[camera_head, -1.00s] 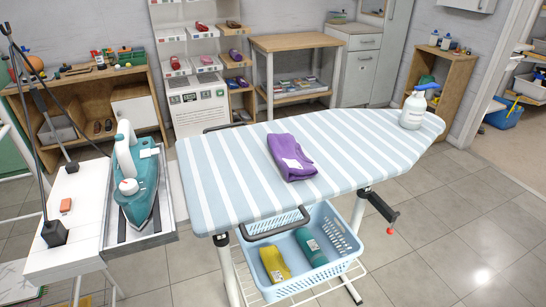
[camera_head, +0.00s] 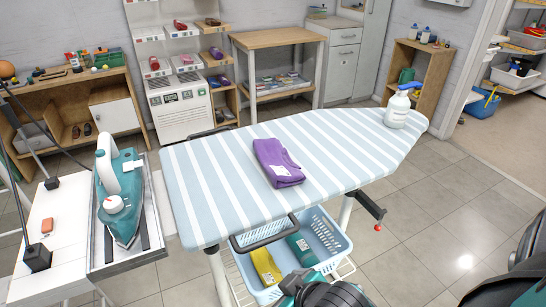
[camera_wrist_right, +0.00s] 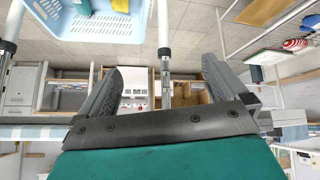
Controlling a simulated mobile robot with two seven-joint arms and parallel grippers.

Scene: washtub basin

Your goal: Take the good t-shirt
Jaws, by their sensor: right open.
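A folded purple t-shirt (camera_head: 276,163) with a white patch lies on the striped ironing board (camera_head: 215,180), near its middle. A folded yellow cloth (camera_head: 265,266) and a folded dark green cloth (camera_head: 302,250) lie in the light blue basket (camera_head: 331,240) under the board. My right gripper (camera_wrist_right: 160,88) is open in the right wrist view, with nothing between its fingers. Part of my right arm shows at the bottom of the head view, in front of the basket; its fingertips cannot be made out there. My left gripper is not in view.
A teal iron (camera_head: 121,198) stands in a metal tray on the white side table (camera_head: 60,232) at left. A white spray bottle (camera_head: 397,108) stands on the board's far right end. A handle with a red tip (camera_head: 371,209) sticks out below the board. The floor at right is clear.

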